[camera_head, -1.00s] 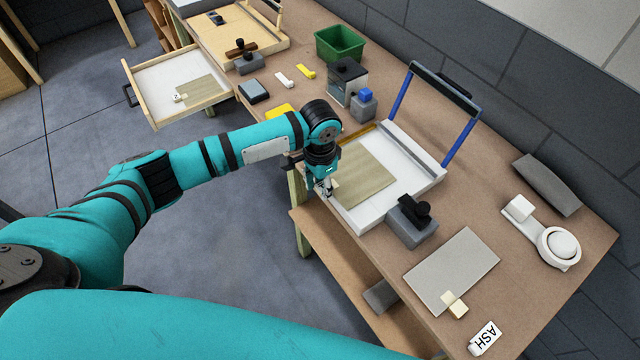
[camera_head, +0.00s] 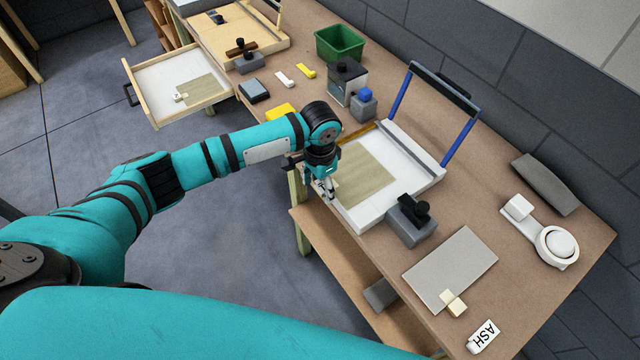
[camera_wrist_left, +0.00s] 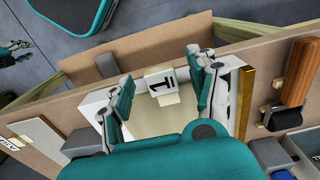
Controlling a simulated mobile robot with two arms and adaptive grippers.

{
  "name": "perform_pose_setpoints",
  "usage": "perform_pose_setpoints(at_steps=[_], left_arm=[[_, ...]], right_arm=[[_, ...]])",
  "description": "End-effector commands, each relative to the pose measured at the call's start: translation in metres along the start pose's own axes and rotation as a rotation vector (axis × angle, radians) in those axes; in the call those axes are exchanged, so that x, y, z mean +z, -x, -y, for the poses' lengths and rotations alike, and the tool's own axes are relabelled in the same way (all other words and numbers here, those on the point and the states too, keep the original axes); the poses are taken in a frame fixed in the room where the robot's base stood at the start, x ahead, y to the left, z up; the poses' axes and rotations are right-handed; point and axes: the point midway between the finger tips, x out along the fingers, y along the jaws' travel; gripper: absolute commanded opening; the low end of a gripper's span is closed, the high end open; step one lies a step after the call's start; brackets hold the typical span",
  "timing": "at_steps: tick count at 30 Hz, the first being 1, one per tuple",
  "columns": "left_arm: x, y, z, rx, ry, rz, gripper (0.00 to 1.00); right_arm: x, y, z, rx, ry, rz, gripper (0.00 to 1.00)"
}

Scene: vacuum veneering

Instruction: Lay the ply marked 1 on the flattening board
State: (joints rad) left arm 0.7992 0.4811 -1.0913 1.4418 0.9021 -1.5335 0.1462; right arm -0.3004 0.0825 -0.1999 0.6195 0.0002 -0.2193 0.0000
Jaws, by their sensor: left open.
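A thin tan ply (camera_head: 368,178) lies flat in a white-rimmed tray (camera_head: 432,178) with a blue-legged handle frame. In the left wrist view, a white tag marked 1 (camera_wrist_left: 161,83) stands at the ply's near edge, with a small cream tab beside it. My left gripper (camera_head: 328,194) is at the tray's near left corner, open. In the left wrist view its fingers (camera_wrist_left: 162,92) are on either side of the tag, apart from it. A flat grey board (camera_head: 450,265) lies at the front right; I cannot tell which surface is the flattening board. What looks like my right gripper (camera_wrist_left: 15,50) shows small.
A grey block with a black knob (camera_head: 411,222) stands at the tray's right corner. An ASH label (camera_head: 483,337), a white round device (camera_head: 557,246), a green bin (camera_head: 339,43) and a drawer with another ply (camera_head: 150,82) surround it.

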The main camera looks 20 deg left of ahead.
Motion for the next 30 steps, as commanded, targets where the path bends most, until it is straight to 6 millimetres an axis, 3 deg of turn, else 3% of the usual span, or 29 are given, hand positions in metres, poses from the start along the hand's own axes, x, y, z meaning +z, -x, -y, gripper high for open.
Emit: perform_pose_setpoints(at_steps=[5,18,24,30], left_arm=[[-0.001,0.015,0.0,0.0,0.0,-0.004,0.59],[-0.001,0.102,0.001,-0.001,0.0,-0.003,0.59],[0.0,0.118,0.0,0.0,0.0,-0.001,0.59],[0.0,0.12,0.0,0.0,0.0,0.0,0.59]], right_arm=[[-0.001,0.0,0.0,0.0,0.0,-0.001,0.36],[-0.001,0.0,0.002,-0.002,-0.001,-0.001,0.36],[-0.001,0.0,0.002,-0.002,-0.001,-0.001,0.36],[-0.001,0.0,0.002,-0.002,-0.001,-0.001,0.36]])
